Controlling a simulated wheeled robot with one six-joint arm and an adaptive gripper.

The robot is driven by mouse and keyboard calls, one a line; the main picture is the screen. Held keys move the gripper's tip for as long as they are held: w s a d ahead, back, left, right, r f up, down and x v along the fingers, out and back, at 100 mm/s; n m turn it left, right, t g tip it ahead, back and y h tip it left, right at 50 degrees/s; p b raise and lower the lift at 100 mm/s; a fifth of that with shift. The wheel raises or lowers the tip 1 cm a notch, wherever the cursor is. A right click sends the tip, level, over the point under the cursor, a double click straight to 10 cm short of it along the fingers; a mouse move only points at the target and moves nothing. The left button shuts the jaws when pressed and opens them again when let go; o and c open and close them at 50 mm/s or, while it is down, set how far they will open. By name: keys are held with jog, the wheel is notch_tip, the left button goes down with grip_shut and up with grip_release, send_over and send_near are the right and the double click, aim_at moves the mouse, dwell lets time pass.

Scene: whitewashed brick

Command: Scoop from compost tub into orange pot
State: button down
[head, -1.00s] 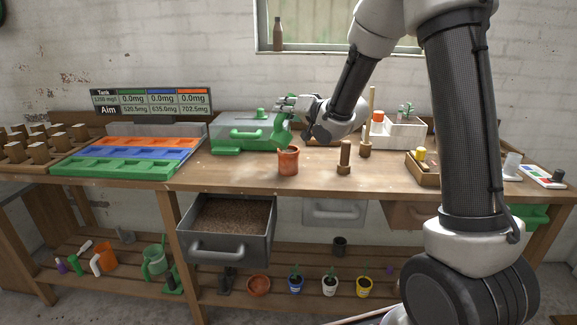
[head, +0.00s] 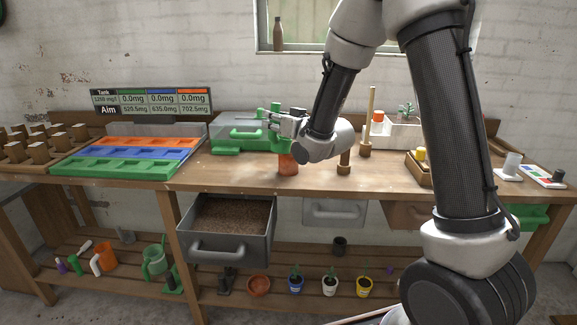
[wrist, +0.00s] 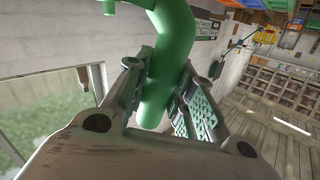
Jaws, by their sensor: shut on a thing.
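My gripper (head: 284,122) is above the pot and shut on a green tool (head: 275,110), whose thick curved handle (wrist: 165,75) fills the space between the fingers in the wrist view. A grey open drawer-like tub (head: 227,248) under the bench front holds brown, crumbly compost (head: 232,217). My gripper is well above and right of it.
A green box with a clear lid (head: 232,134) stands just left of my gripper. Coloured trays (head: 130,150) lie left. Bare bench top lies in front of the pot.

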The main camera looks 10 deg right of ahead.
aim_at(275, 104)
jog(key=shift+r, duration=2.45)
jog(key=shift+s, duration=0.1)
